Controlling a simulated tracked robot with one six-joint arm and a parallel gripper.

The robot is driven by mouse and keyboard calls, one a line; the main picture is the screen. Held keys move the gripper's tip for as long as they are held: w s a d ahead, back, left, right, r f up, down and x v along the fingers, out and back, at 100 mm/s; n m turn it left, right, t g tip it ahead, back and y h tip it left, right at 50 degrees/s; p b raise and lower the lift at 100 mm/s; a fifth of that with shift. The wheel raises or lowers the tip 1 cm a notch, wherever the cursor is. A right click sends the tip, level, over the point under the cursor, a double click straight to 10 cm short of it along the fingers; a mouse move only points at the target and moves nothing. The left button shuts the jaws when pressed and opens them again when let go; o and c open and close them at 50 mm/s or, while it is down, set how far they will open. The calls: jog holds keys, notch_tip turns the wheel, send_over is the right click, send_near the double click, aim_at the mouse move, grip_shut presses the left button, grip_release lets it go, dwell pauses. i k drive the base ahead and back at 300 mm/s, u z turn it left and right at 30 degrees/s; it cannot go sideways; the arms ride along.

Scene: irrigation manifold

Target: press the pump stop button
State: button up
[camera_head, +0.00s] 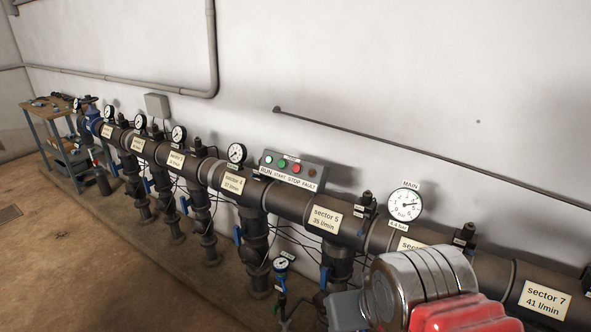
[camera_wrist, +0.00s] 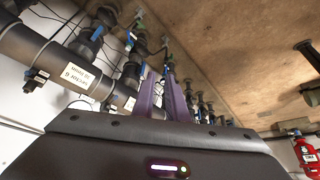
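The pump control box (camera_head: 318,178) is a grey panel above the pipe in the middle of the head view. It has a row labelled RUN, START, STOP and FAULT. The stop button (camera_head: 296,168) is the red one, between the green start button (camera_head: 282,163) and the dark amber fault light (camera_head: 312,172). I cannot make out the box in the wrist view. My gripper (camera_wrist: 160,73) shows two purple fingers close together in the wrist view, with nothing seen held. Whether the tips touch is unclear. My arm is at the lower right of the head view, apart from the box.
A dark manifold pipe (camera_head: 287,203) with sector labels, valves and gauges runs along the wall. The main gauge (camera_head: 405,204) stands right of the box. A tool-laden workbench (camera_head: 50,107) is at far left. A red extinguisher (camera_wrist: 307,156) shows in the wrist view. Floor at left is clear.

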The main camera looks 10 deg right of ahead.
aim_at(297, 168)
jog(key=u, duration=0.35)
jog(key=k, duration=0.85)
jog(key=u, duration=0.5)
jog(key=k, duration=0.5)
jog(key=u, duration=0.25)
jog(key=i, duration=1.8)
jog(key=z, duration=0.5)
jog(key=i, duration=0.8)
jog(key=z, duration=0.15)
